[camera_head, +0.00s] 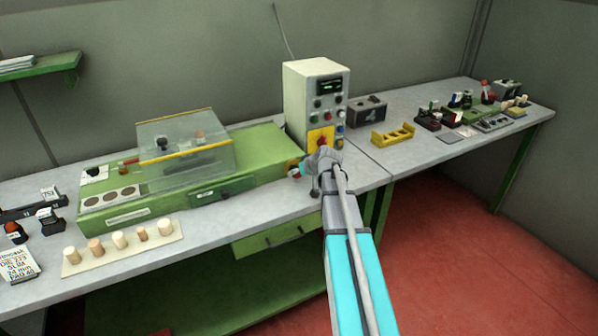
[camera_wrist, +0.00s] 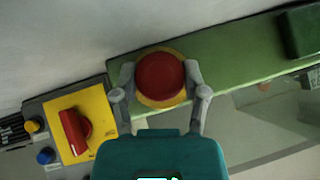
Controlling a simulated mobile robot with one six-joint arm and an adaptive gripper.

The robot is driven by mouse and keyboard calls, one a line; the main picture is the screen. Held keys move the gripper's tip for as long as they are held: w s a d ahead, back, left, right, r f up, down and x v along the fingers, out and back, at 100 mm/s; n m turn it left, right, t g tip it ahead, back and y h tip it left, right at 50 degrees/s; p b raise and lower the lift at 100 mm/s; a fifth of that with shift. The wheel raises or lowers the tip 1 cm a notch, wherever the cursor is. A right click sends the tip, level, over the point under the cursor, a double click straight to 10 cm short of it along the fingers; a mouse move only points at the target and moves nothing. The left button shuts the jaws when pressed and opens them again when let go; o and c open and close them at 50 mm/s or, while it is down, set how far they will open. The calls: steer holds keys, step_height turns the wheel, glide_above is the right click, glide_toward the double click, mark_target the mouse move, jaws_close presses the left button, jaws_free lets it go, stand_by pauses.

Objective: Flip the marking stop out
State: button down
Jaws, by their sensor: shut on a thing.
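My gripper (camera_wrist: 160,78) is shut on a red round knob (camera_wrist: 160,75) with a yellow ring behind it, one finger on each side. The knob sits at the end of the green machine (camera_wrist: 240,60). In the head view my gripper (camera_head: 304,170) is at the right end of the green machine (camera_head: 215,185), by the front edge, and mostly hides the knob. A red-tipped lever (camera_head: 131,161) lies on the machine's left part. I cannot tell which part is the marking stop.
The grey control cabinet (camera_head: 312,95) stands close behind my gripper, with a red switch (camera_wrist: 74,132) on a yellow plate. A clear cover (camera_head: 185,150) tops the machine. Several corks (camera_head: 119,238) stand on a strip at front left. A yellow rack (camera_head: 393,135) is at right.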

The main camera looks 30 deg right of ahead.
steer(key=shift+s, duration=0.2)
steer(key=shift+c, duration=1.2)
jaws_free()
steer(key=shift+o, duration=0.6)
